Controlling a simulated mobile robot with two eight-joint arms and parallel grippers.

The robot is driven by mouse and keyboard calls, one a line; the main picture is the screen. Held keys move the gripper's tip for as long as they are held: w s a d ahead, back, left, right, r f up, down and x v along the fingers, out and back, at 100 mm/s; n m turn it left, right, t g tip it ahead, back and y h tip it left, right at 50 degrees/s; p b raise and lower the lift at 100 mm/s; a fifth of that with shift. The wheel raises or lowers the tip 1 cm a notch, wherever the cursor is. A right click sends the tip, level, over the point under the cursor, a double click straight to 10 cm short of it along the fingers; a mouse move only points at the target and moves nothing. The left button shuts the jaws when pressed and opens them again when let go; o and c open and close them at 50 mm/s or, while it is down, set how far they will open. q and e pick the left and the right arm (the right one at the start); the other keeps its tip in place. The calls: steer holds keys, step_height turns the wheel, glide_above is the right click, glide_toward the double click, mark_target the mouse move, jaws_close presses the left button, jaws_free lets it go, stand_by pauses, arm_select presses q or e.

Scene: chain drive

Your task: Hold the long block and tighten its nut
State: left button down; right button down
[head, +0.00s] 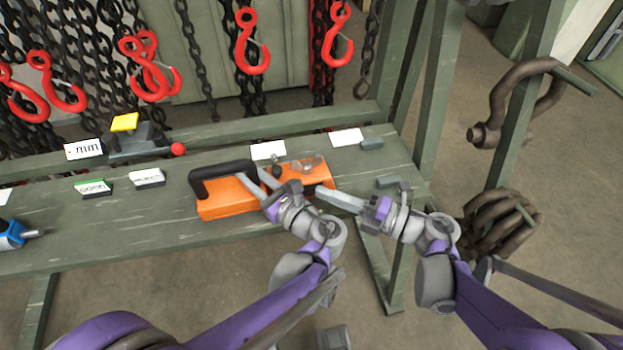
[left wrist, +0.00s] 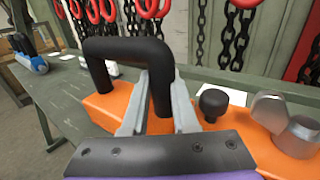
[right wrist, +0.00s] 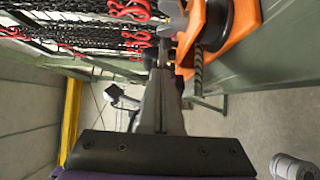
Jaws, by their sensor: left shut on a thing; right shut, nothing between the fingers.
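The long orange block (head: 218,204) lies on the green bench, with a black handle (head: 222,168) arched over its left part. My left gripper (head: 258,177) is shut on the handle's right leg; the left wrist view shows its two fingers on either side of the black leg (left wrist: 160,92). A grey winged nut (left wrist: 290,125) sits on the block's right part, beside a black knob (left wrist: 212,103). The nut also shows at the top of the right wrist view (right wrist: 174,18). My right gripper (head: 320,192) is shut and empty at the block's right end, close to the nut; contact cannot be told.
A grey device with a yellow top (head: 124,122) and a red knob stands behind left on the bench (head: 110,235). A blue tool (head: 12,236) lies far left. White cards and small grey blocks (head: 372,143) are nearby. Chains with red hooks (head: 252,55) hang behind; large brown shackles (head: 515,95) hang right.

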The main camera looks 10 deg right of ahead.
steer(key=v, duration=0.6)
steer(key=shift+s+a, duration=0.15)
steer(key=shift+s, duration=0.05)
arm_select(q)
steer(key=c, duration=0.6)
jaws_free()
steer(key=shift+d, duration=0.1)
